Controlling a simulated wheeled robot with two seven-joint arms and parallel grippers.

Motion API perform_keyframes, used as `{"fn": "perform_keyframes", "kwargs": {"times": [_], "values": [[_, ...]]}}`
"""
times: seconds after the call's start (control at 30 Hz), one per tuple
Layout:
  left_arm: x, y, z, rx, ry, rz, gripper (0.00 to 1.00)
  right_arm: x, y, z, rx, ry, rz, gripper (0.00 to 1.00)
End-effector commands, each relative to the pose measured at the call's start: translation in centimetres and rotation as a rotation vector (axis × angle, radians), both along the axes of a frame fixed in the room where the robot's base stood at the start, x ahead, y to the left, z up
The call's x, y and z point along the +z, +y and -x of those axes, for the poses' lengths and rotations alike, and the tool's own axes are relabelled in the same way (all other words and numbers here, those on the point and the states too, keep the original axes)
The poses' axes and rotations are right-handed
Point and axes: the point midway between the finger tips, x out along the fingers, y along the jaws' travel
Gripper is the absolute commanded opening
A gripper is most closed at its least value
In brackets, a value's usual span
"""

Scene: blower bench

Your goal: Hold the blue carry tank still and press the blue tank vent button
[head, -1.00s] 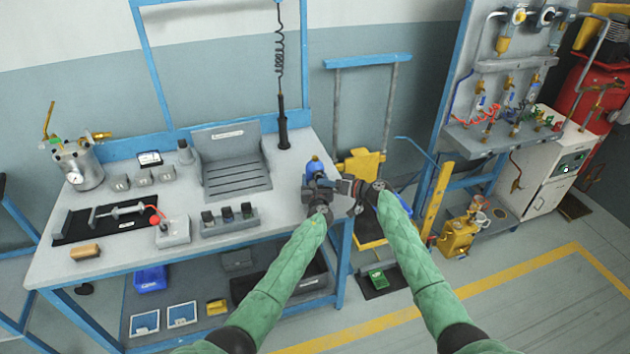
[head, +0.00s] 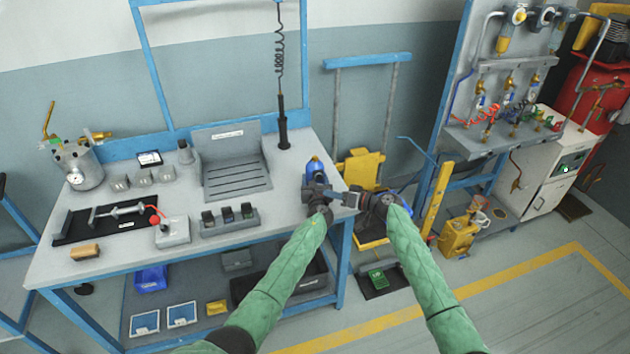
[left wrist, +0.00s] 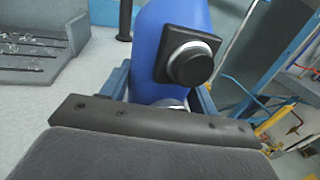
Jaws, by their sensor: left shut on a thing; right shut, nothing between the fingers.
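The blue carry tank (head: 315,170) stands upright near the bench's right edge, with a small yellow top. My left gripper (head: 317,188) is shut on it; in the left wrist view the blue tank body (left wrist: 150,50) rises between the fingers. The vent button (left wrist: 188,66), a round black button on a square black plate, sits on the tank side facing that camera. It cannot be made out in the head view. My right gripper (head: 341,198) is shut and empty, just right of the left gripper, pointing left. Whether it touches anything is unclear; it is not in the left wrist view.
The bench (head: 120,215) holds a grey slotted stand (head: 233,178), a block of several switches (head: 228,220), a red-knobbed box (head: 172,232) and a metal pot (head: 80,168) on the left. A yellow cart (head: 362,168) stands right of the bench.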

Motion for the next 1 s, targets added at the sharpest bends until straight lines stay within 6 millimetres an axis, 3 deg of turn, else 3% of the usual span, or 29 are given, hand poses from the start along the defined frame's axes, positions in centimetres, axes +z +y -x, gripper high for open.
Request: {"fn": "perform_keyframes", "kwargs": {"times": [0.17, 0.2, 0.3, 0.67, 1.0], "values": [[-0.1, 0.0, 0.0, 0.000, 0.001, 0.000, 0.20, 0.0, 0.0, 0.0, 0.000, 0.000, 0.000, 0.00], [-0.1, 0.0, 0.0, 0.000, 0.001, 0.000, 0.64, 0.0, 0.0, 0.0, 0.000, 0.000, 0.000, 0.00], [-0.1, 0.0, 0.0, 0.000, 0.001, 0.000, 0.84, 0.0, 0.0, 0.0, 0.000, 0.000, 0.000, 0.00], [-0.1, 0.0, 0.2, 0.000, 0.001, 0.000, 0.86, 0.0, 0.0, 0.0, 0.000, 0.000, 0.000, 0.00], [-0.2, -0.4, 4.1, 0.000, 0.001, 0.002, 0.86, 0.0, 0.0, 0.0, 0.000, 0.000, 0.000, 0.00]]}}
